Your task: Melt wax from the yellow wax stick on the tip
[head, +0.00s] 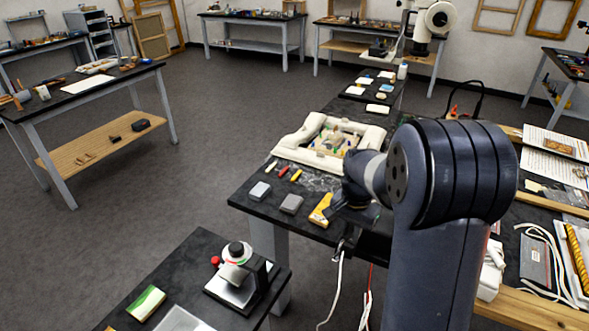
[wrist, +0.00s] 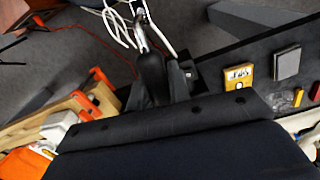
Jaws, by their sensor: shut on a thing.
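The yellow wax stick (head: 296,175) lies on the black bench top, beside a red stick (head: 284,171) and a white one (head: 272,165). The yellow stick (wrist: 298,97) also shows at the right of the wrist view. My gripper (head: 347,240) is at the bench's front edge, on the near side of the sticks and apart from them. In the wrist view my gripper (wrist: 158,78) is shut on a slim dark tool with a silvery part (wrist: 142,36). White cable lies close by it. I cannot make out the tool's tip or any wax on it.
A cream padded frame (head: 298,157) holding a gilt fragment lies behind. White and red cables hang below the bench edge. A low table (head: 185,262) stands front left.

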